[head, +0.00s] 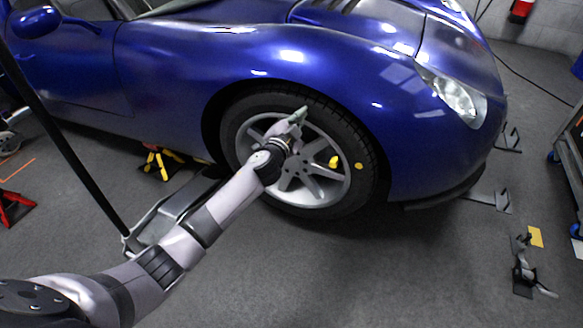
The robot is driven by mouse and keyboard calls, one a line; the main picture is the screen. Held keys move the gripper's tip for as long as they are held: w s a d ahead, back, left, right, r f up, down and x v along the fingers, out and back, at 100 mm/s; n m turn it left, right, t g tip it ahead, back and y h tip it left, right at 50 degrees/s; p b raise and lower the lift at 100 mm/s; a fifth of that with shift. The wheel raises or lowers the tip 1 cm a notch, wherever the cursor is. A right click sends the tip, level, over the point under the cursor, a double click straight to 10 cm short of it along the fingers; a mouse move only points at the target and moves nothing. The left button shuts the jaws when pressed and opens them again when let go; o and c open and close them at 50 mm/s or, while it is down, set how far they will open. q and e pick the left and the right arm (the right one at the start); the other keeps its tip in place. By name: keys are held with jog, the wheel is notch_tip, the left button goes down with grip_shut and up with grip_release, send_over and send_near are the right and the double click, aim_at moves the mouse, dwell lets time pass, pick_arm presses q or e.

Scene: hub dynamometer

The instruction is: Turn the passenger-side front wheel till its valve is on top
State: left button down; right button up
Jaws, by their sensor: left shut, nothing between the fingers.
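The front wheel (308,192) of the blue car has a silver spoked rim and a black tyre, and sits in the arch at the middle of the head view. A yellow piece (333,162), which looks like the valve, shows on the right side of the rim, about level with the hub. A yellow dot (358,166) is on the tyre beside it. My left gripper (298,116) is shut and empty, in front of the upper part of the wheel. I cannot tell whether it touches the wheel. My left arm hides the rim's left part. My right gripper is not in view.
A floor jack (150,228) with a long black handle (65,140) stands left of the wheel. A yellow-and-black object (160,162) lies under the car, and a red stand (14,208) is far left. The floor in front of the wheel is clear.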

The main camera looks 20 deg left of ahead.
aim_at(288, 105)
pick_arm(q)
jog(key=shift+a, duration=0.1)
jog(key=shift+w+a+r, duration=0.1)
jog(key=shift+a+r, duration=0.1)
jog(key=shift+a, duration=0.35)
jog(key=shift+w+a+r, duration=0.1)
jog(key=shift+a+r, duration=0.05)
jog(key=shift+a, duration=0.6)
jog(key=shift+d, duration=0.15)
jog(key=shift+a+r+p, duration=0.2)
jog(key=shift+a+p, duration=0.15)
jog(key=shift+a, duration=0.6)
jog(key=shift+a+f, duration=0.1)
jog(key=shift+a, duration=0.15)
jog(key=shift+d, duration=0.1)
